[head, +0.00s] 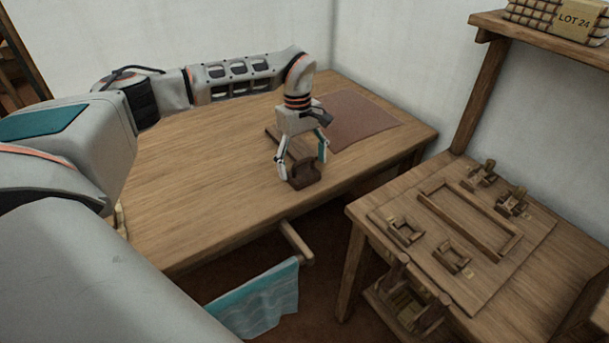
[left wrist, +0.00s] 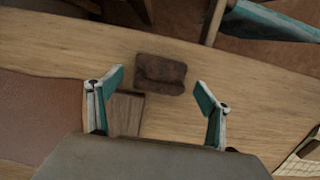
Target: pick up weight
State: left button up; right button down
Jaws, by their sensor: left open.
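A dark brown weight (head: 304,176) with a notched or stepped shape sits on the wooden table near its front edge. In the left wrist view the weight (left wrist: 161,75) lies a little beyond and between the spread fingers. My left gripper (head: 304,170) points down over it, its fingers to either side; in the left wrist view the gripper (left wrist: 159,95) is open and empty. Whether a finger touches the weight cannot be told. A flat wooden block (left wrist: 126,112) lies next to the weight, partly hidden by the gripper. My right gripper is not in view.
A reddish-brown mat (head: 358,119) lies behind on the table (head: 200,185). A teal cloth (head: 254,299) hangs below the front edge beside a wooden bar (head: 296,242). A second table (head: 400,290) at right holds a board with small wooden fittings. The table's left part is clear.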

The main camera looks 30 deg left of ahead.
pick_arm(q)
jog(key=shift+d+f, duration=0.1)
jog(key=shift+f, duration=0.7)
jog(key=c, duration=2)
jog(key=shift+r, duration=0.1)
jog(key=shift+c, duration=0.8)
